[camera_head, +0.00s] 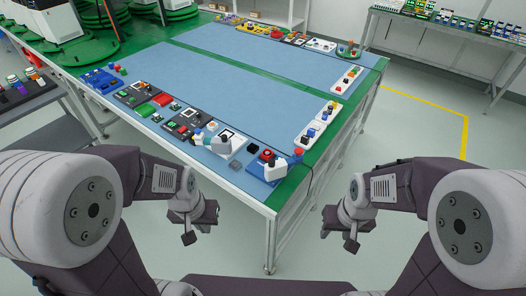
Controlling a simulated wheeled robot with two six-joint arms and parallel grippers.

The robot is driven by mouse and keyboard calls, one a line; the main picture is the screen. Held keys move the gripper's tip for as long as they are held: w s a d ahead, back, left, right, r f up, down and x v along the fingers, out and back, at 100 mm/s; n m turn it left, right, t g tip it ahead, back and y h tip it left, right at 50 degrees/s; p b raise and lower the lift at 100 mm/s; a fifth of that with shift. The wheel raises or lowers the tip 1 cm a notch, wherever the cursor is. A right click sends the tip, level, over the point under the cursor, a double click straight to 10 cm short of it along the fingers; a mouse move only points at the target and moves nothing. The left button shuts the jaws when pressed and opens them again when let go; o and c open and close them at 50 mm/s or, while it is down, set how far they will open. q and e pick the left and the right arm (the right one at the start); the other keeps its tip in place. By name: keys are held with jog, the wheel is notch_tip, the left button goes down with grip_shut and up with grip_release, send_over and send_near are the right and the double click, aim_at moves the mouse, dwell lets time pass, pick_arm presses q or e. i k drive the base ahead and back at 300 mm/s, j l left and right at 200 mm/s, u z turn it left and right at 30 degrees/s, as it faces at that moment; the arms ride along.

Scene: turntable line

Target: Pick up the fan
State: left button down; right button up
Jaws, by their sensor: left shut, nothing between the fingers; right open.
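I cannot pick out the fan for certain among the small parts. A small black square part (253,149) lies near the front right of the table, too small to identify. My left gripper (197,233) is shut and empty, in front of the table's near edge and apart from all the parts. My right gripper (340,238) is open and empty, beyond the table's right corner over the floor.
The green-edged table (285,190) has a blue mat (225,85) with a clear middle. Red and green modules (160,99), a white device (221,145) and a red-button box (267,157) line the front. A white strip (317,122) stands right. Floor is free at right.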

aim_at(263, 156)
jog(key=l+u, duration=0.1)
jog(key=l, duration=0.6)
jog(key=k+l+u, duration=0.1)
jog(key=l, duration=0.65)
jog(key=i+l, duration=0.2)
jog(key=l, duration=0.15)
jog(key=i+l+u, duration=0.1)
jog(key=l, duration=0.25)
jog(key=i+l, duration=0.25)
jog(key=i+l+u, duration=0.1)
jog(key=l, duration=0.35)
jog(key=i+j+u, duration=0.1)
jog(key=i+j, duration=0.35)
jog(key=i, duration=0.3)
jog(key=j+u, duration=0.05)
